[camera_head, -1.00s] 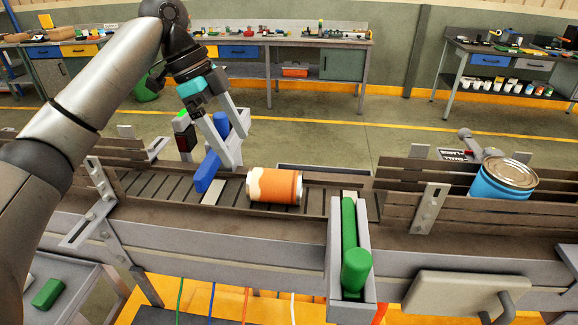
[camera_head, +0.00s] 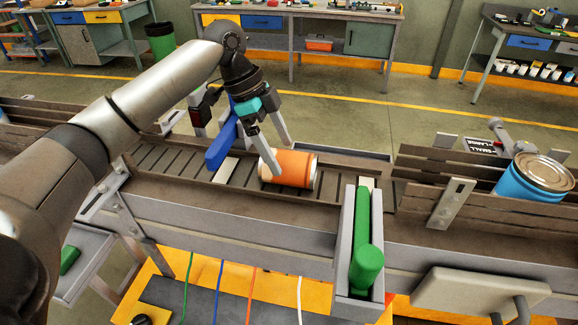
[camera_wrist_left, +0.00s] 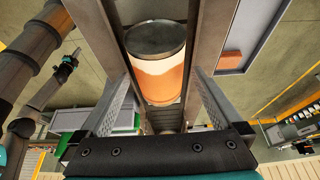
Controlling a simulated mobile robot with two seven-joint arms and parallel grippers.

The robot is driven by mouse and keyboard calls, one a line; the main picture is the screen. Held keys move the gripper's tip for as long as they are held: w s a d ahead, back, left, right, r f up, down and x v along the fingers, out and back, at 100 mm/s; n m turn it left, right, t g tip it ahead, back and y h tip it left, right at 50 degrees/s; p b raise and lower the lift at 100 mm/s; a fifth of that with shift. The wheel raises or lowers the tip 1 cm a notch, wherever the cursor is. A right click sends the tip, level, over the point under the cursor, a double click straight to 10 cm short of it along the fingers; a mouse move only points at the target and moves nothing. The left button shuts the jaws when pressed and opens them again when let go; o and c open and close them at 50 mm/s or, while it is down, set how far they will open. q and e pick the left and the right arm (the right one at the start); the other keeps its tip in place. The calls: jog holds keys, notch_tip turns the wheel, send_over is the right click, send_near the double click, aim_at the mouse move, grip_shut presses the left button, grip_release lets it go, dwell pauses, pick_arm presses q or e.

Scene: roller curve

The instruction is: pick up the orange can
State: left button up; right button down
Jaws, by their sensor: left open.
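The orange can (camera_head: 294,168), with a cream band and grey metal ends, lies on its side on the roller conveyor (camera_head: 160,158). My left gripper (camera_head: 281,158) reaches in from the left, its two fingers apart and pointing down at the can's left part. In the head view one finger is in front of the can's cream end and the other is behind it. In the left wrist view the can (camera_wrist_left: 160,80) sits ahead, between the lines of the two open fingers. Contact cannot be told. My right gripper is not in view.
A blue paddle (camera_head: 222,145) stands left of the can. A green cylinder in a grey bracket (camera_head: 346,255) is at the front right. A blue can (camera_head: 527,184) stands behind slatted rails (camera_head: 440,180) on the right. Bare rollers lie left of the paddle.

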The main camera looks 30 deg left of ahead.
aim_at(283, 154)
pick_arm(q)
jog(key=x, duration=0.4)
jog(key=shift+d+f+p, duration=0.25)
jog(key=shift+d+p, duration=0.05)
jog(key=shift+d, duration=0.05)
jog(key=c, duration=1.2)
